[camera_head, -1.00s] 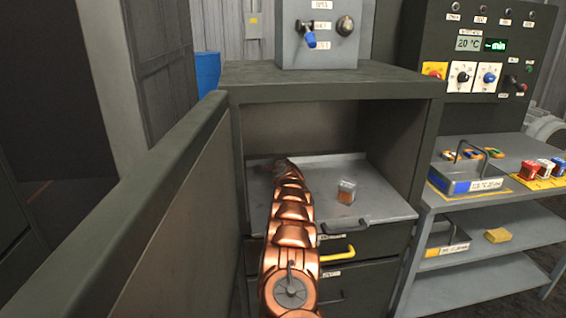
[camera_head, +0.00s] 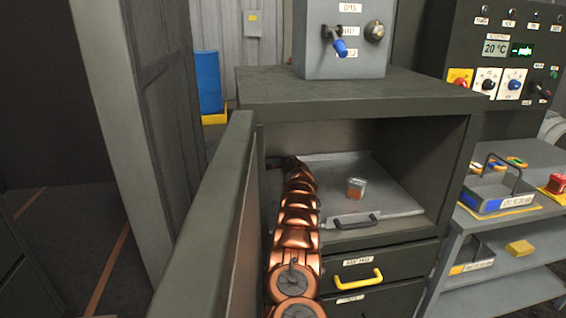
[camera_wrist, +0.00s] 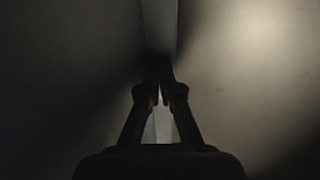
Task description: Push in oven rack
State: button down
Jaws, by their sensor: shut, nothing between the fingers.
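The oven rack (camera_head: 395,199) is a flat grey sheet in the oven's lower opening, with a dark handle (camera_head: 355,221) at its front edge. A small clear box with orange contents (camera_head: 356,189) stands on it. My copper arm reaches into the opening along the left side, left of the rack. Its far end is dark and hard to make out in the head view. In the wrist view my gripper (camera_wrist: 160,94) is shut and empty, pointing into a dim corner between plain surfaces. Whether it touches the rack cannot be told.
The open oven door (camera_head: 215,215) stands left of my arm. Below the rack is a drawer with a yellow handle (camera_head: 357,279). A control box (camera_head: 345,55) sits on top. Shelves (camera_head: 510,240) with a blue-and-grey tray (camera_head: 497,203) stand at the right.

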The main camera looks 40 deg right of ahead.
jog(key=shift+s+d, duration=0.25)
jog(key=shift+d, duration=0.3)
jog(key=shift+d+r, duration=0.1)
jog(key=shift+r, duration=0.35)
jog(key=r, duration=0.6)
jog(key=a+r, duration=0.1)
jog(key=r, duration=0.2)
jog(key=shift+w+r, duration=0.15)
jog(key=shift+w, duration=0.15)
jog(key=shift+s+a, duration=0.1)
jog(key=shift+a, duration=0.05)
